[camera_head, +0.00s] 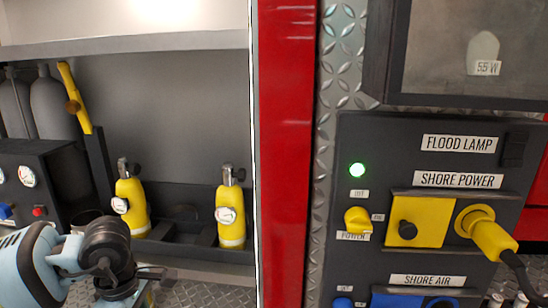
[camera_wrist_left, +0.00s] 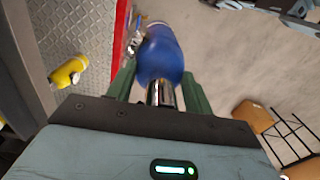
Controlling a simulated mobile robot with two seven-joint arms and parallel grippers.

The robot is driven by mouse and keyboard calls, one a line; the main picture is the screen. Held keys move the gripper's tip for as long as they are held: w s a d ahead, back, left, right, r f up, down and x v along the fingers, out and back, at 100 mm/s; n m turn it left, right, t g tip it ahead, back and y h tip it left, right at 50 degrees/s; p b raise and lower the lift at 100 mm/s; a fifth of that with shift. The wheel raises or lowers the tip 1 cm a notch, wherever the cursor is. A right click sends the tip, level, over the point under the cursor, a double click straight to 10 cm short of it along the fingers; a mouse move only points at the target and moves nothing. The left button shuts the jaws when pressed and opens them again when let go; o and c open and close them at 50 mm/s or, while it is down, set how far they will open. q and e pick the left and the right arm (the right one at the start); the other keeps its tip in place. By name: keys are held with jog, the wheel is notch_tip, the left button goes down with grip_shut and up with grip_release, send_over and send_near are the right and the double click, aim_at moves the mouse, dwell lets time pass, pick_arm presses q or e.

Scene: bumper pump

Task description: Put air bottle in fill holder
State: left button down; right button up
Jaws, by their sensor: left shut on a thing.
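My left gripper (camera_wrist_left: 160,90) is shut on a blue bottle (camera_wrist_left: 162,55) with a shiny metal neck, held between its green fingers. In the head view my left arm comes in at the lower left, and the fingers and blue bottle cannot be made out there. Two yellow bottles (camera_head: 131,205) (camera_head: 231,216) with gauges stand upright in a dark rack (camera_head: 180,242) in the compartment. A dark panel with gauges (camera_head: 27,176) is at the left. I cannot tell which part is the fill holder. My right gripper is not in view.
A red post (camera_head: 285,150) divides the compartment from a control panel (camera_head: 430,200) with a yellow plug (camera_head: 487,235) and a lit green lamp. Grey cylinders (camera_head: 52,105) stand behind the gauge panel. A brown box (camera_wrist_left: 253,115) is on the floor.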

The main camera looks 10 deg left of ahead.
pick_arm(q)
jog(key=w+d+m, duration=0.1)
jog(key=d+m, duration=0.5)
jog(key=m, duration=0.4)
jog(key=w+d+f+m, duration=0.1)
jog(key=w+d+m, duration=0.1)
jog(key=d+m, duration=0.5)
jog(key=m, duration=0.3)
jog(key=shift+w+f, duration=0.25)
jog(key=shift+f, duration=0.05)
dwell(0.5)
